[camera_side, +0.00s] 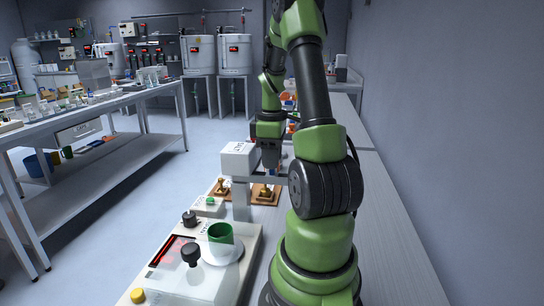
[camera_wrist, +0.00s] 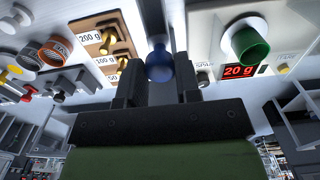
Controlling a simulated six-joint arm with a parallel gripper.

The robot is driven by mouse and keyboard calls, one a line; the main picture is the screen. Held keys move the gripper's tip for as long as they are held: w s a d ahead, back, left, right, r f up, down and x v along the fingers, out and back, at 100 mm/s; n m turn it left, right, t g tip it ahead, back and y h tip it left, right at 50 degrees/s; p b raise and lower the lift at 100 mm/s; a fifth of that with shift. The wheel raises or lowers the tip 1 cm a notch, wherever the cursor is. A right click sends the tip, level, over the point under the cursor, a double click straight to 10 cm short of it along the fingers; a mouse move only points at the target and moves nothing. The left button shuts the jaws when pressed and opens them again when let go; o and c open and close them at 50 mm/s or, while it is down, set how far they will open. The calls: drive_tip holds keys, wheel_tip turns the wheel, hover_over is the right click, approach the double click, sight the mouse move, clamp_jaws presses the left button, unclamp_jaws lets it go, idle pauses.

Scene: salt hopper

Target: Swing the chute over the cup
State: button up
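The white salt hopper (camera_side: 238,159) sits on a grey post on the left of my gripper in the side view. A grey bar, apparently the chute (camera_side: 268,179), reaches right from the post. A blue knob (camera_wrist: 158,66) shows between and just beyond my fingertips in the wrist view; a bit of blue also shows under my gripper (camera_side: 270,160) in the side view. My gripper (camera_wrist: 158,75) has its fingers parted around the knob's line, with no clear grip on it. The green cup (camera_side: 220,233) stands upright on the scale's round pan, away from the bar; it also shows in the wrist view (camera_wrist: 249,46).
The scale's red display reads 20 g (camera_wrist: 239,71). Brass weights (camera_wrist: 105,40) stand on a wooden board beside the hopper post. A black knob (camera_side: 191,252) rises in front of the cup. A wall bounds the bench on the right.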

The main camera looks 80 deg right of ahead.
sight(240, 168)
drive_tip(key=shift+a, duration=0.15)
clamp_jaws()
drive_tip(key=w+a+m, duration=0.1)
drive_tip(key=a+m, duration=0.1)
drive_tip(key=m, duration=0.2)
drive_tip(key=w+a+m, duration=0.1)
drive_tip(key=a+m, duration=0.1)
drive_tip(key=m, duration=0.1)
drive_tip(key=w+a+m, duration=0.2)
drive_tip(key=m, duration=0.2)
drive_tip(key=shift+a+m, duration=0.3)
drive_tip(key=m, duration=0.1)
drive_tip(key=w+m, duration=0.1)
drive_tip(key=shift+w+a+m, duration=0.3)
drive_tip(key=shift+a, duration=0.05)
drive_tip(key=shift+w+a+r+m, duration=0.1)
drive_tip(key=shift+w+m, duration=0.55)
drive_tip(key=shift+m, duration=0.3)
drive_tip(key=shift+w+a+m, duration=0.1)
drive_tip(key=shift+w+m, duration=0.5)
drive_tip(key=shift+m, duration=0.35)
drive_tip(key=shift+w, duration=0.1)
drive_tip(key=o, duration=1.1)
unclamp_jaws()
drive_tip(key=shift+c, duration=0.2)
